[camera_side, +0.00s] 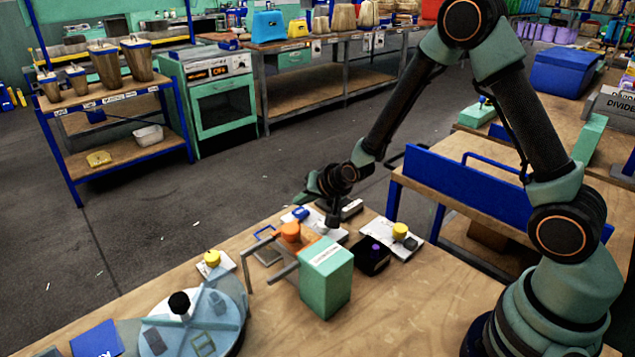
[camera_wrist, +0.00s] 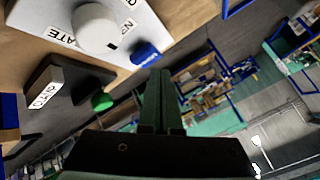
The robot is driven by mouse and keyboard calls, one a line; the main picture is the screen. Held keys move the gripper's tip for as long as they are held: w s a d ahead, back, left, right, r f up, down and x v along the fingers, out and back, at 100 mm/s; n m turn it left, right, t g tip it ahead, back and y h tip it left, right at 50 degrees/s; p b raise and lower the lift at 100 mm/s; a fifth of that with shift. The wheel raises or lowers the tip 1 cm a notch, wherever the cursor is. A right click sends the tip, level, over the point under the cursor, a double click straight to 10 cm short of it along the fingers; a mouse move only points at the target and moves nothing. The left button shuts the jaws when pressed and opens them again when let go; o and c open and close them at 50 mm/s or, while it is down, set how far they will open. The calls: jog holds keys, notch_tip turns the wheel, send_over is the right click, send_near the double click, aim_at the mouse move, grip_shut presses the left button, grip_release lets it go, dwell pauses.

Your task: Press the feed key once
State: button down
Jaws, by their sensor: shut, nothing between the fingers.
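No label that I can read says feed, so I cannot tell for sure which key is the feed key. A small blue key (camera_wrist: 145,54) sits on a white panel (camera_wrist: 150,22) beside a pale round knob (camera_wrist: 96,27). In the side view the blue key (camera_side: 300,213) is on the white plate at the bench's far edge. My gripper (camera_wrist: 160,76) is shut and empty, its green fingers close to the blue key in the wrist view. In the side view my gripper (camera_side: 300,199) is just above that key. I cannot tell whether they touch.
A dark block labelled CLAMP (camera_wrist: 62,82) and a green button (camera_wrist: 102,102) are near the panel. A green box (camera_side: 326,278), an orange knob (camera_side: 290,231), a dark open box (camera_side: 373,257) and yellow-knobbed plates (camera_side: 400,231) crowd around. Bare bench lies at front right.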

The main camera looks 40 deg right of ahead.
jog(key=shift+r, duration=0.1)
jog(key=shift+r, duration=2.4)
jog(key=shift+r, duration=0.25)
notch_tip(320, 180, up, 5)
jog(key=n, duration=0.2)
send_over(304, 214)
jog(key=s, duration=0.3)
jog(key=s+r+n+g, duration=0.1)
jog(key=s+r+n, duration=0.2)
jog(key=s, duration=0.6)
jog(key=s+r+n+g, duration=0.2)
jog(key=s+r, duration=0.4)
jog(key=s, duration=0.4)
jog(key=shift+s+d+r+n+g, duration=0.2)
jog(key=shift+s+r+n+g, duration=0.15)
jog(key=shift+n, duration=0.25)
